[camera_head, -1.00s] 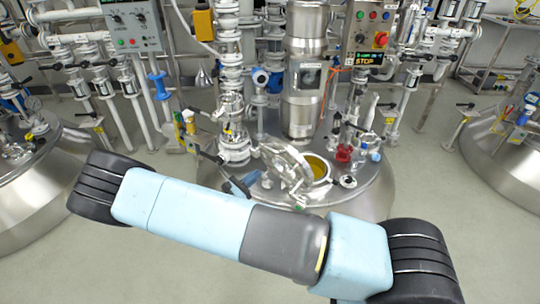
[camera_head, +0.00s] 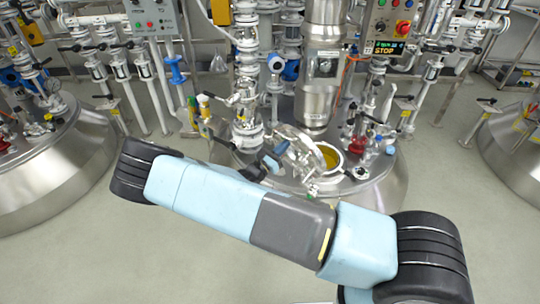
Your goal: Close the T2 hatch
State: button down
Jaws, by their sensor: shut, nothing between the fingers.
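The hatch of the middle tank stands open in the head view; I cannot read a T2 label. Its round metal lid (camera_head: 297,147) is raised and tilted at the left of the opening. The open hatch mouth (camera_head: 328,157) shows a yellowish inside and a bright rim. My arm crosses the foreground in front of the tank and covers its lower front. I cannot make out my gripper or its fingers. A small dark and blue piece (camera_head: 258,168) shows just left of the lid, above my arm; I cannot tell what it belongs to.
A thick steel column (camera_head: 322,75) rises behind the hatch. Pipes and valves crowd the tank top (camera_head: 390,165), with a red fitting (camera_head: 358,144) at right. A control box with a STOP sign (camera_head: 388,47) hangs above. Other tanks stand left (camera_head: 60,165) and right. Grey floor is open between them.

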jog(key=shift+x, duration=1.4)
